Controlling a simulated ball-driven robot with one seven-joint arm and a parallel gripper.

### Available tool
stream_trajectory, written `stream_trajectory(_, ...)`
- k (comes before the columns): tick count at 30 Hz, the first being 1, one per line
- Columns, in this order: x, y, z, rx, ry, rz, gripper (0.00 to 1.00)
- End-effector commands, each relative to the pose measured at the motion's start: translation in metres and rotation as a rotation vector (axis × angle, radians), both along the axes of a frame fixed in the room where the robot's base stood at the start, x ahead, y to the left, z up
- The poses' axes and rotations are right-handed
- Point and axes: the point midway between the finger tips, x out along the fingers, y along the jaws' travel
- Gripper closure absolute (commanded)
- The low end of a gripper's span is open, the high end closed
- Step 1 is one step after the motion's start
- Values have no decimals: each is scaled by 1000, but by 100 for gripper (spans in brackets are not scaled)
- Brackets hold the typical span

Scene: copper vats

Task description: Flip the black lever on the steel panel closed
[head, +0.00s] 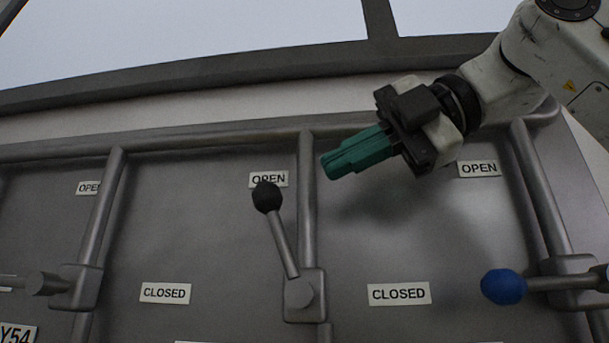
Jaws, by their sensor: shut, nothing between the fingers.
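The black lever (284,245) is on the steel panel (214,238) in the middle of the head view. Its black ball knob (267,197) is at the top, just under and partly over an OPEN label (269,179). The lever leans up and left from its pivot block (303,295). A CLOSED label (166,293) is to the lower left of the lever. My gripper (328,167), with green fingers, is shut and empty. In the picture it is up and to the right of the knob, with a visible gap between them.
A blue-knobbed lever (504,287) lies about level at the lower right, near a second CLOSED label (399,294). Another lever (40,284) is at the left edge. Vertical pipes (308,195) run down the panel. A thick frame bar crosses above the panel.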

Motion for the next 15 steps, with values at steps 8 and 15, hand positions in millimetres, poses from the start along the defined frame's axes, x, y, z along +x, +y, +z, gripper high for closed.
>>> stream_trajectory(8,9,38,-14,-1,0,0,100)
stream_trajectory(15,12,50,-19,0,0,0,100)
